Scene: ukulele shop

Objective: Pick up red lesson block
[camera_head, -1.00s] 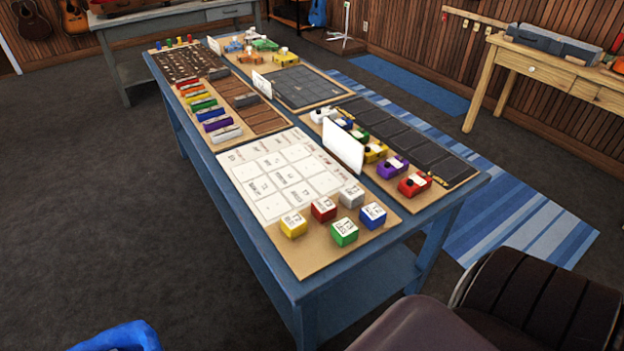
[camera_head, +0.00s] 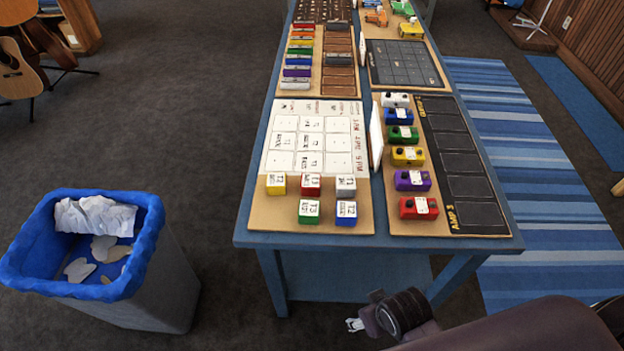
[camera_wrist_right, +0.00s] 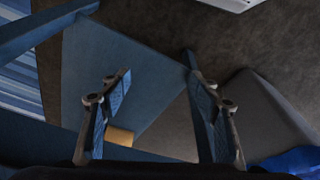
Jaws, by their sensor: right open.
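The red lesson block (camera_head: 311,184) sits on the tan board (camera_head: 265,218) at the near left of the table. A yellow block (camera_head: 276,183) is to its left and a white block (camera_head: 345,186) to its right. A green block (camera_head: 309,211) and a blue block (camera_head: 346,212) stand nearer the front edge. In the head view my right gripper (camera_head: 356,325) is low, in front of the table and below its top. The right wrist view shows its fingers (camera_wrist_right: 160,95) spread with nothing between them. My left gripper is out of view.
The blue table (camera_head: 300,240) has a lower shelf and legs. A row of coloured pedals (camera_head: 419,207) stands to the right, past an upright white card (camera_head: 376,137). A bin with a blue rim (camera_head: 150,235) stands on the floor at left. Floor between bin and table is clear.

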